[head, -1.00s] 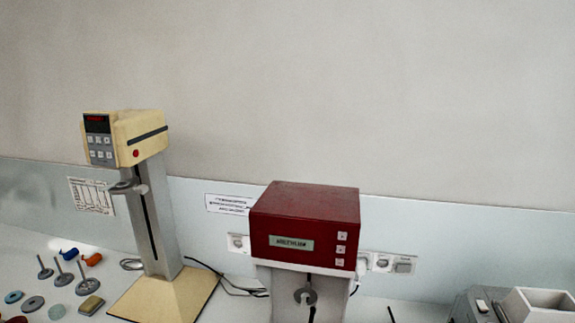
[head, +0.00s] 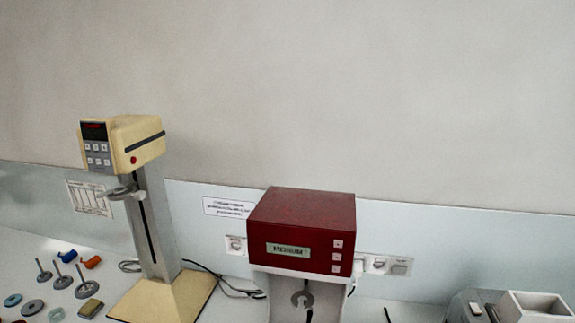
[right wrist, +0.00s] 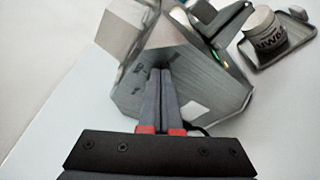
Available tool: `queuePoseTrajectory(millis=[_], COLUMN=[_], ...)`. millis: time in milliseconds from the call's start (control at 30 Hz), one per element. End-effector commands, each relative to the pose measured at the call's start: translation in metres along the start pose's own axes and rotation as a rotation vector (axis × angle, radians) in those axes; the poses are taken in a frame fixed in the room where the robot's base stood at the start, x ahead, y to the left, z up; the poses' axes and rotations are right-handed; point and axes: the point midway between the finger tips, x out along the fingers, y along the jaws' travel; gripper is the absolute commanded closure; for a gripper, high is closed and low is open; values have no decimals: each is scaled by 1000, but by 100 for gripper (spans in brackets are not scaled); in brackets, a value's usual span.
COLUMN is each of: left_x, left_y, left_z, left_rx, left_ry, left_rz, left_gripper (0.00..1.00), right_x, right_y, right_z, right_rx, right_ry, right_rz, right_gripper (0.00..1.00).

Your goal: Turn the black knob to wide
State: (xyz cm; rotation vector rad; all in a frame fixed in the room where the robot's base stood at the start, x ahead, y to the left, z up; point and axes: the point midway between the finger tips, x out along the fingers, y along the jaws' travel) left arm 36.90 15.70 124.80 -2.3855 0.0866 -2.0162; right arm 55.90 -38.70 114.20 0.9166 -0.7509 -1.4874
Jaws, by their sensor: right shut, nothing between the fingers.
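My right gripper (right wrist: 160,75) is shut and empty. Its fingers lie over the front of a grey machine (right wrist: 192,55) in the right wrist view; I cannot tell whether they touch it. The grey machine (head: 470,302) shows only in part at the bottom right of the head view, beside a white open hopper box (head: 541,308). Dark marks (right wrist: 140,68) show on its face close to the fingertips. I cannot make out the black knob clearly; the fingers may hide it. My left gripper is in no view.
A labelled pot (right wrist: 265,32) stands on a small tray (right wrist: 301,14) right of the grey machine. A red-topped device (head: 302,222) and a cream stand (head: 160,302) are on the bench, with metal spindles (head: 83,284) at left. Cables run behind.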

Motion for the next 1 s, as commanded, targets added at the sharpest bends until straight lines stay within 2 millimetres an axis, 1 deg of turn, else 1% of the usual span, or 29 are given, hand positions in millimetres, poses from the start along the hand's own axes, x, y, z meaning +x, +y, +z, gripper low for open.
queuePoseTrajectory(millis=[33, 167, 500, 600, 700, 1000], left_x=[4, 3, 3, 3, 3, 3], left_y=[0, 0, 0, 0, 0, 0], left_z=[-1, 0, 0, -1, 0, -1], left_rx=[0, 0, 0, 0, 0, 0], left_ry=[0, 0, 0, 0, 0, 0], left_rz=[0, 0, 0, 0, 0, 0], left_gripper=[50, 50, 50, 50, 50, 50], right_x=[-1, -6, -48, -56, -59, -58], right_y=[2, 1, 2, 1, 1, 1], right_z=[2, 1, -10, -12, -12, -12], right_rx=[0, 0, 1, 2, 2, 1], right_ry=[0, 0, 1, -1, -2, -2], right_rz=[1, 1, 3, 2, 1, 1], right_gripper=[100, 100, 100, 100, 100, 100])
